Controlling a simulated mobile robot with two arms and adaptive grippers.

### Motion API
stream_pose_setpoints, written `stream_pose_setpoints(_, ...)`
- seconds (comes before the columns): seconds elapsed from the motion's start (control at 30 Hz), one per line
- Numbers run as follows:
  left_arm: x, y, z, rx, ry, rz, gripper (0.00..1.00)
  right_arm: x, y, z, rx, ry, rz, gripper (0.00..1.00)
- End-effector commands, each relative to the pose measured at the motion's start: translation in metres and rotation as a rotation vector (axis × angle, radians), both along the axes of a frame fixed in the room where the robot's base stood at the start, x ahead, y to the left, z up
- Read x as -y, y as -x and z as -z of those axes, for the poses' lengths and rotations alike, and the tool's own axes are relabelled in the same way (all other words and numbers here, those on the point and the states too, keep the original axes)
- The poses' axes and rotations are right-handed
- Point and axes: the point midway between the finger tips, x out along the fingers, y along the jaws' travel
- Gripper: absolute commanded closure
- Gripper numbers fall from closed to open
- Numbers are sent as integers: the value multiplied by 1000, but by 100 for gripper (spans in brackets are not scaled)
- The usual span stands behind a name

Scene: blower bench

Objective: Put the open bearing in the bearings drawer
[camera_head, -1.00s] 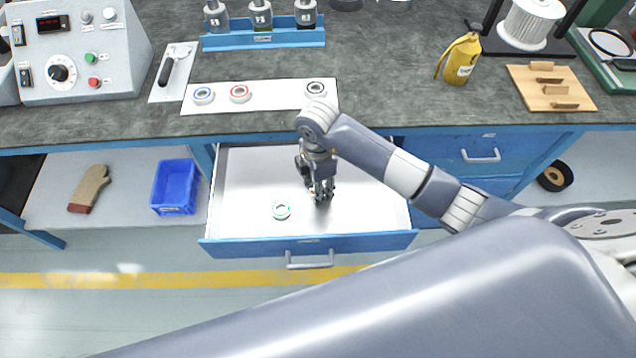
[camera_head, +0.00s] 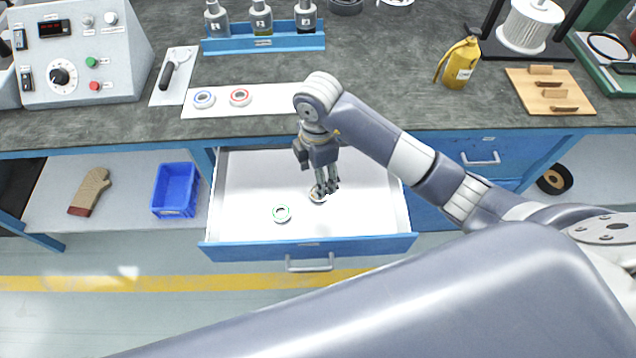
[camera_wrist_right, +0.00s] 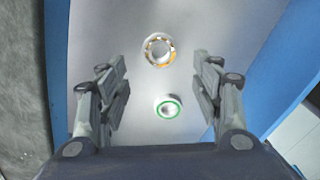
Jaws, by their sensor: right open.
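The open bearing (camera_head: 317,196), a ring with brass-coloured balls showing, lies flat on the floor of the open drawer (camera_head: 240,185). It shows whole in the right wrist view (camera_wrist_right: 158,50), beyond the fingertips and touched by neither. A green-ringed bearing (camera_head: 282,213) lies apart from it in the drawer, and also shows in the wrist view (camera_wrist_right: 168,107). My right gripper (camera_head: 327,188) is open and empty above the drawer; its fingers partly cover the open bearing in the head view. My left gripper is not in view.
A white mat (camera_head: 270,98) on the bench holds a blue-ringed bearing (camera_head: 204,98) and a red-ringed bearing (camera_head: 240,97); my arm covers its right end. The drawer's front wall (camera_head: 310,246) and sides surround my gripper. A blue bin (camera_head: 175,190) stands left, on the shelf.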

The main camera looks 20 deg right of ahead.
Motion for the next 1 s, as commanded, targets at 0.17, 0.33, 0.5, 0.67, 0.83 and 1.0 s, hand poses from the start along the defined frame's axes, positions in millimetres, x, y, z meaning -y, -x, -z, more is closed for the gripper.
stream_pose_setpoints(0.17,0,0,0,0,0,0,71,0,0,-35,3,0,-1,40)
stream_pose_setpoints(0.33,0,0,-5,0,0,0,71,1,0,-52,1,1,0,40)
stream_pose_setpoints(0.5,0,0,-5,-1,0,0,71,0,0,-55,-1,1,0,40)
stream_pose_setpoints(0.67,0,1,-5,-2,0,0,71,0,0,-55,-1,0,0,40)
stream_pose_setpoints(0.83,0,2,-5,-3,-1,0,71,0,0,-54,-1,0,0,40)
stream_pose_setpoints(1.0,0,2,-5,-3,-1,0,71,0,0,-54,-1,0,0,40)
